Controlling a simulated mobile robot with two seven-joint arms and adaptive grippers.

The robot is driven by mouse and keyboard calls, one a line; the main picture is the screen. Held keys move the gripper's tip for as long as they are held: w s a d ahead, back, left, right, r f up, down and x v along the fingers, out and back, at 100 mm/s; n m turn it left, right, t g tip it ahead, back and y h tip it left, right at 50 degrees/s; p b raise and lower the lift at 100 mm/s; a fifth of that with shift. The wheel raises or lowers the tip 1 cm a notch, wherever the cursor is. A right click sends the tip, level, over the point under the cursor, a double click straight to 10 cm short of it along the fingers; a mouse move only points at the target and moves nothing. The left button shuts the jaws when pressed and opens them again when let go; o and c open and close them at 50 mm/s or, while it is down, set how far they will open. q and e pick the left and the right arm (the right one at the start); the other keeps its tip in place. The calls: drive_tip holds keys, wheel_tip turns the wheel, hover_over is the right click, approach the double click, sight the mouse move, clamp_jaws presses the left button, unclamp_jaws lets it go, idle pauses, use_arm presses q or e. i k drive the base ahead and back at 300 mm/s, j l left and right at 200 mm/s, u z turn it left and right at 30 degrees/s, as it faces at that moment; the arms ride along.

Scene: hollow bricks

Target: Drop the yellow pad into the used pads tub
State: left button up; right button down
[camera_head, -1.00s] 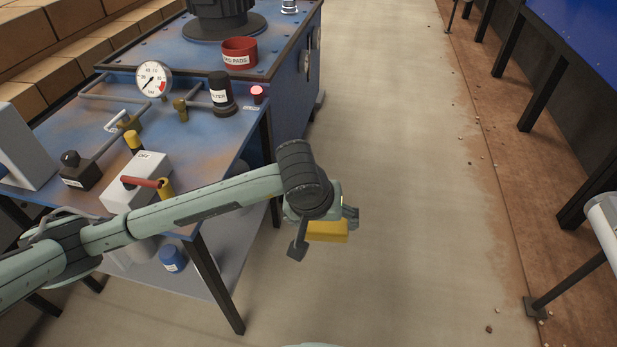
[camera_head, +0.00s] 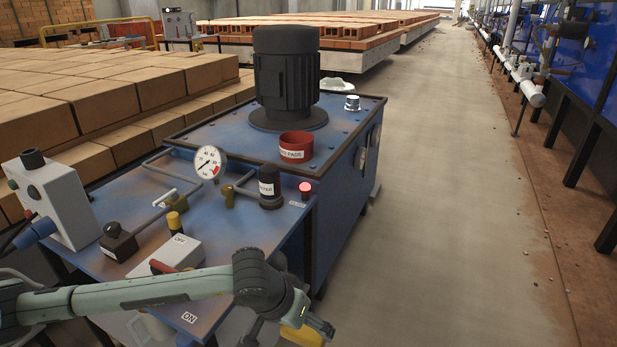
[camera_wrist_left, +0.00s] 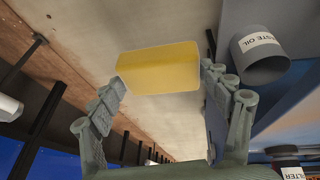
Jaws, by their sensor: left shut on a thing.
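The yellow pad (camera_head: 303,335) is in my left gripper (camera_head: 285,328), low in the head view in front of the blue bench. In the left wrist view the pad (camera_wrist_left: 158,68) sits across the tips of the gripper's two fingers (camera_wrist_left: 160,95), which are shut on it. The used pads tub (camera_head: 296,148) is a red round tub with a white label, partly readable as "PADS". It stands on the blue tank top, farther back than my left gripper and above it in the picture. Its inside bottom is hidden. My right gripper is not in view.
A black motor (camera_head: 287,75) stands behind the tub. A gauge (camera_head: 209,162), a black filter cylinder (camera_head: 269,187) and a red-lit button (camera_head: 305,191) stand on the bench near the tub. A grey waste oil container (camera_wrist_left: 262,62) shows in the left wrist view. The floor (camera_head: 440,200) at right is clear.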

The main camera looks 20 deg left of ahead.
sight(299, 156)
drive_tip(key=i+l, duration=0.35)
drive_tip(key=i, duration=0.2)
drive_tip(key=i+l, duration=0.3)
drive_tip(key=i, duration=0.2)
drive_tip(key=i+l, duration=0.35)
drive_tip(key=i, duration=0.2)
drive_tip(key=i+l, duration=0.3)
drive_tip(key=i, duration=0.2)
drive_tip(key=i+l+u, duration=0.3)
drive_tip(key=i+l, duration=0.45)
drive_tip(key=i, duration=0.15)
drive_tip(key=u, duration=1.5)
